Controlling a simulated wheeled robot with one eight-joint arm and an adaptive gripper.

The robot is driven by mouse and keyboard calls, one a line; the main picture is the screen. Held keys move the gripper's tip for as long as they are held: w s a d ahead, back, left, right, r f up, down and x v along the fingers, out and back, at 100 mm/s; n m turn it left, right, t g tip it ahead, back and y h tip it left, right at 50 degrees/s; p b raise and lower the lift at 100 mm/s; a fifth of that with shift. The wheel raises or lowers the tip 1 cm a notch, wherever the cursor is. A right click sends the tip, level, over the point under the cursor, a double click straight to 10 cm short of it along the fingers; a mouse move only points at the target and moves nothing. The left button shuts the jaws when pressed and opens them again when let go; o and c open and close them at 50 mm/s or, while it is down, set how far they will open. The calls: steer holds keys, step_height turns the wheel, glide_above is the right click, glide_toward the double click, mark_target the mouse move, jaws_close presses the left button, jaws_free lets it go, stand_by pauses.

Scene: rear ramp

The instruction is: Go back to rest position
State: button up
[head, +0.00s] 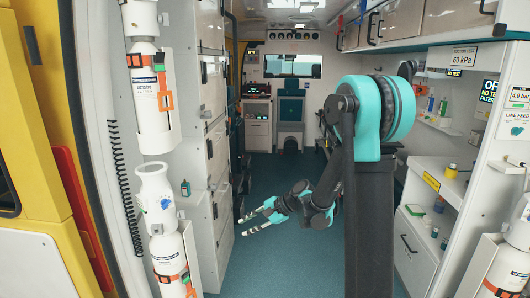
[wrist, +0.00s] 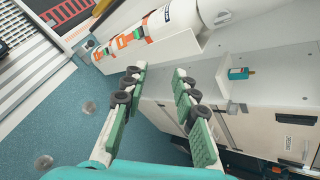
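My gripper (head: 258,219) is at the end of my arm, which is bent and reaches left over the aisle floor in the head view. In the wrist view my gripper (wrist: 160,80) has its two fingers clearly apart, with nothing between them. The fingers point toward the left cabinet wall, where a white cylinder (wrist: 188,20) lies across the top of the picture. The fingers appear apart from the cabinet.
White cabinets (head: 218,150) line the left, with a small teal bottle (head: 185,188) on a ledge. Strapped cylinders (head: 150,90) stand at the left front. Shelves and drawers (head: 415,245) line the right. The teal aisle floor (head: 270,175) is clear toward the back.

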steer(key=s+d+f+n+h, duration=0.1)
steer(key=s+d+n+h, duration=0.2)
steer(key=s+d, duration=0.4)
steer(key=s+d+f+n+t+h, duration=0.1)
steer(key=s+d+f+n+h, duration=0.1)
steer(key=s+d, duration=0.4)
steer(key=s+d+f+n+t+h, duration=0.1)
steer(key=s+d+n+h, duration=0.4)
steer(key=d, duration=0.7)
steer(key=s+f, duration=0.1)
steer(key=s, duration=0.1)
steer(key=shift+s+d, duration=0.25)
steer(key=shift+s, duration=0.05)
steer(key=shift+f, duration=0.1)
steer(key=shift+r, duration=0.4)
steer(key=shift+w, duration=0.15)
